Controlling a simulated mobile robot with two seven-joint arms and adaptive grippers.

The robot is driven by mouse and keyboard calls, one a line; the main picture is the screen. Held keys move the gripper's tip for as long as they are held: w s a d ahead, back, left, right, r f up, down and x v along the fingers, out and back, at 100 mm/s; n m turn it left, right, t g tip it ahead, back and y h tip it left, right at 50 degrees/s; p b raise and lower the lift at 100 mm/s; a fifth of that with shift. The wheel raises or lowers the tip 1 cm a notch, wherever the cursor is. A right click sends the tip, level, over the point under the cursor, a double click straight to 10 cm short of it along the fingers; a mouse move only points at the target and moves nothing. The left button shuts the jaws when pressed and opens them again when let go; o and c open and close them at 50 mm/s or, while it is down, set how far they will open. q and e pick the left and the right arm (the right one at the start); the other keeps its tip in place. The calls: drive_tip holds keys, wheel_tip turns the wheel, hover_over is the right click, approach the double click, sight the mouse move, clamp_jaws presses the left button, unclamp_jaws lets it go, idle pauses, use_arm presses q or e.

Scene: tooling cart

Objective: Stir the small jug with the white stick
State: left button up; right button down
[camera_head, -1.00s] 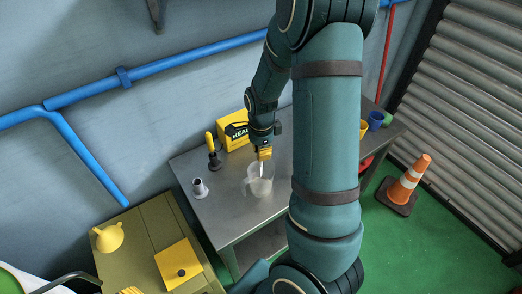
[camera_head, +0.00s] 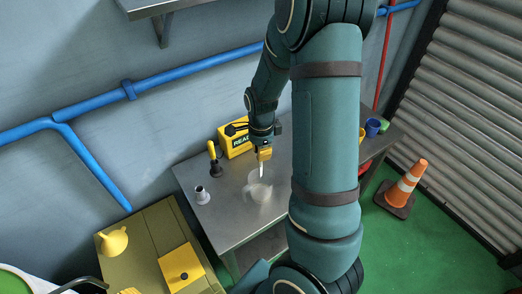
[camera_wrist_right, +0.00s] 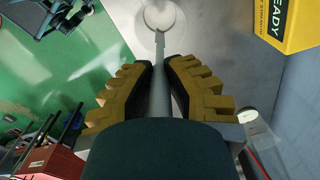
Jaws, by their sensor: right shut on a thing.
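The small jug (camera_head: 259,190) is clear with pale contents and stands upright on the grey metal cart top. It also shows at the top of the right wrist view (camera_wrist_right: 160,14). My right gripper (camera_head: 264,153) is above the jug, its yellow fingers (camera_wrist_right: 159,78) shut on the white stick (camera_wrist_right: 160,58). The stick points down to the jug, and its lower end (camera_head: 261,172) shows at the jug's mouth. I cannot tell how far it reaches inside. My left gripper is not in view.
A yellow box (camera_head: 235,139) stands behind the jug, near a yellow-handled tool (camera_head: 213,158). A small whitish container (camera_head: 201,195) is left of the jug. Blue cups (camera_head: 373,127) are at the cart's right. An orange cone (camera_head: 408,183) stands on the floor.

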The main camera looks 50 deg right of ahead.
drive_tip(key=shift+r, duration=0.1)
idle(0.4)
drive_tip(key=shift+r+p, duration=0.65)
drive_tip(key=shift+r, duration=1.8)
drive_tip(key=shift+s, duration=0.1)
